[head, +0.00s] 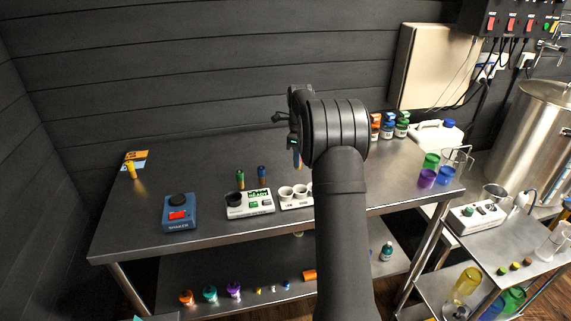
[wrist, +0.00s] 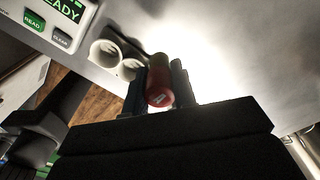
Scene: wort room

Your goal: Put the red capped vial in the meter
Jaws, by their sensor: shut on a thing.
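The red capped vial (wrist: 159,92) is between the two fingers of my gripper (wrist: 160,88), its red end towards the wrist camera. My gripper is shut on it, held above the table. In the head view my gripper (head: 296,148) is high over the table, right of the meter, and my own arm hides most of it. The meter (head: 249,208) is a white box with a green lit screen and a dark round part on its left. In the wrist view the meter's corner (wrist: 70,22) shows at top left, with a "READY" screen and READ and CLEAR buttons.
White round cups (head: 286,193) stand right of the meter. A green vial (head: 240,179) and a blue vial (head: 262,172) stand upright behind it. A blue shaker (head: 180,212) is to the left. Bottles (head: 388,127) stand at the back right.

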